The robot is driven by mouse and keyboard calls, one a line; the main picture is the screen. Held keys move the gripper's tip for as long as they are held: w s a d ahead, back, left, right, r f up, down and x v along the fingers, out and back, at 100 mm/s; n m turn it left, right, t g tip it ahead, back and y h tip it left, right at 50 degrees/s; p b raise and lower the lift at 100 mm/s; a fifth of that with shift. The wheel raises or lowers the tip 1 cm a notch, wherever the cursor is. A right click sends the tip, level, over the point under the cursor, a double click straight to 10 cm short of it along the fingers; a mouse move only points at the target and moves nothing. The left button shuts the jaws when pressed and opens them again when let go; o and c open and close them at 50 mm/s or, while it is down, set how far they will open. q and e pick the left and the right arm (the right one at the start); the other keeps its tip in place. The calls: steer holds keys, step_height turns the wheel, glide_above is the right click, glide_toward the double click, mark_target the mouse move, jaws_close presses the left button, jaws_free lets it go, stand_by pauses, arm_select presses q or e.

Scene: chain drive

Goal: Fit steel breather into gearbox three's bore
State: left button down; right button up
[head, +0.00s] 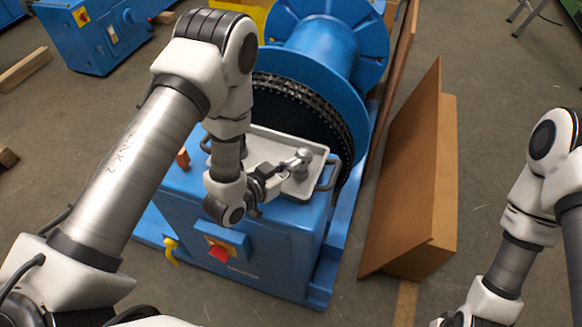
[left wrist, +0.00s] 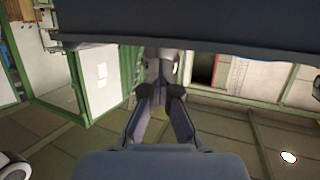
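My left gripper (head: 288,170) is over the grey tray on top of the blue housing. Its fingers are closed around a small grey metal part, apparently the steel breather (head: 303,157), with a rounded end. In the left wrist view the two finger pads of the gripper (left wrist: 161,92) are close together, and the grey part (left wrist: 166,62) shows between and beyond them. Whether the part touches the tray I cannot tell. No bore shows clearly, and I cannot tell which housing is gearbox three. My right arm is at the lower right; its fingers are outside the picture.
The tray (head: 262,133) has raised rims. The blue housing (head: 275,238) carries a red switch (head: 218,252) and a yellow fitting (head: 170,250). Behind it stands a large blue drum (head: 325,45) with a dark chain. A brown panel (head: 405,180) stands to the right.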

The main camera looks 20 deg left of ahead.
arm_select(q)
steer(key=shift+w+r, duration=0.1)
steer(key=shift+r, duration=0.25)
steer(key=s+a+r+b, duration=0.1)
steer(key=a, duration=0.1)
steer(key=s+a+r+b, duration=0.1)
steer(key=s+a, duration=0.1)
steer(key=s+a+r+b, duration=0.1)
steer(key=a, duration=0.1)
steer(key=shift+s+a, duration=0.15)
steer(key=shift+s, duration=0.05)
steer(key=s+a+p, duration=0.2)
steer(key=s+a, duration=0.3)
steer(key=a, duration=0.1)
steer(key=shift+s+a+r, duration=0.2)
steer(key=shift+a+r, duration=0.05)
steer(key=shift+r, duration=0.2)
steer(key=c, duration=1.9)
jaws_free()
steer(key=o, duration=1.5)
